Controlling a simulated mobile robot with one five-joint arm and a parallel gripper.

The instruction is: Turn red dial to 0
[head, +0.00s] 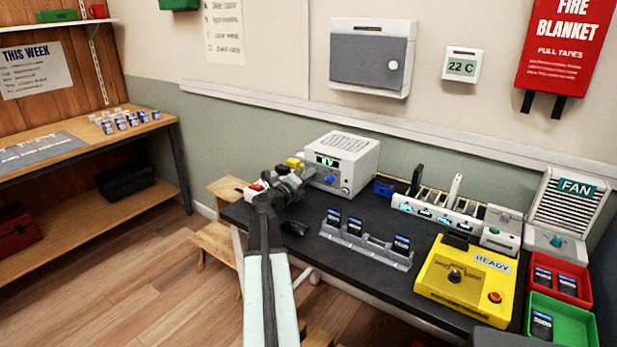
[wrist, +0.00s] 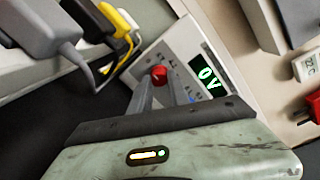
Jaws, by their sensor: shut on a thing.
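The white power supply box (head: 358,158) stands at the back left of the dark table, with a green-lit display (head: 326,161) and a blue dial (head: 329,180) on its front. In the wrist view the red dial (wrist: 159,72) is on the panel of the same box (wrist: 178,48), beside the green display (wrist: 207,76), which seems to read 0V at a tilt. My gripper (wrist: 159,80) is shut on the red dial, one finger on each side. In the head view my gripper (head: 303,181) is at the box's front left, and the red dial cannot be made out there.
A yellow tester (head: 466,278) marked READY, a red tray (head: 560,280) and a green tray (head: 562,322) are at the right. A yellow object (head: 293,162) lies close left of the box.

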